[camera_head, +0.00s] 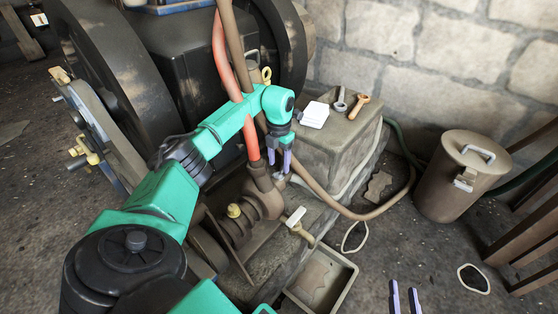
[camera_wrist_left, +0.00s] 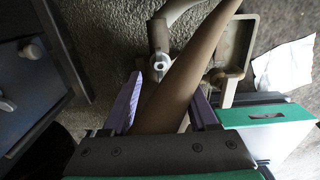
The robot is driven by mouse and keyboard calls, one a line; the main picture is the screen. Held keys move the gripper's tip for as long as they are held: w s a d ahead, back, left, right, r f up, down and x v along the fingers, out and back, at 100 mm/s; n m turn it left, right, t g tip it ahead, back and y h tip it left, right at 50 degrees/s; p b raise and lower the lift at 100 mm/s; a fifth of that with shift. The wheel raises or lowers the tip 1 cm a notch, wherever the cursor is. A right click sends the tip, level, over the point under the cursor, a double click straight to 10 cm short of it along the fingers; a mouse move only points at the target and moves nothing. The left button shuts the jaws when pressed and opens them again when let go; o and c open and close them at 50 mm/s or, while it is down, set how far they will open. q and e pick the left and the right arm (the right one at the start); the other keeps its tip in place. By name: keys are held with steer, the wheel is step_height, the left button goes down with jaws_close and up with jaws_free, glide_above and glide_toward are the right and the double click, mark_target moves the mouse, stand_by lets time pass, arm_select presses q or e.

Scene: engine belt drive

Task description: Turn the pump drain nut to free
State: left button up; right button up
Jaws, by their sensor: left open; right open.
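The pump (camera_head: 264,197) is a brown, rusty body below the pipes in the head view. A yellow fitting (camera_head: 233,211) sits on its left side, and a pale-ended lever (camera_head: 295,218) on its right. I cannot tell for sure which part is the drain nut. In the left wrist view a pale round nut-like end (camera_wrist_left: 160,66) shows beyond my fingers. My left gripper (camera_head: 279,160) is open above the pump, fingers pointing down. In its wrist view a brown pipe (camera_wrist_left: 185,75) crosses between the fingers. My right gripper (camera_head: 404,300) is open at the bottom edge, away from the pump.
A red hose (camera_head: 229,60) and pipes run close to my left gripper. A shallow tray (camera_head: 338,288) lies below. A lidded bin (camera_head: 455,180) stands right. The floor between them is partly free.

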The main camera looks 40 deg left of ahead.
mark_target(279, 173)
arm_select(q)
step_height(279, 173, down, 4)
steer(key=shift+r+b, duration=0.15)
steer(key=shift+b, duration=0.6)
jaws_close()
arm_select(e)
steer(key=w+r+t, duration=0.2)
steer(key=w+r, duration=0.1)
steer(key=r, duration=0.5)
steer(key=w+d+r+t+y, duration=0.1)
steer(key=w+r+t, duration=0.2)
steer(key=r, duration=0.5)
steer(key=shift+d+n+t, duration=0.15)
steer(key=shift+n+t, duration=0.15)
steer(key=shift+n, duration=0.1)
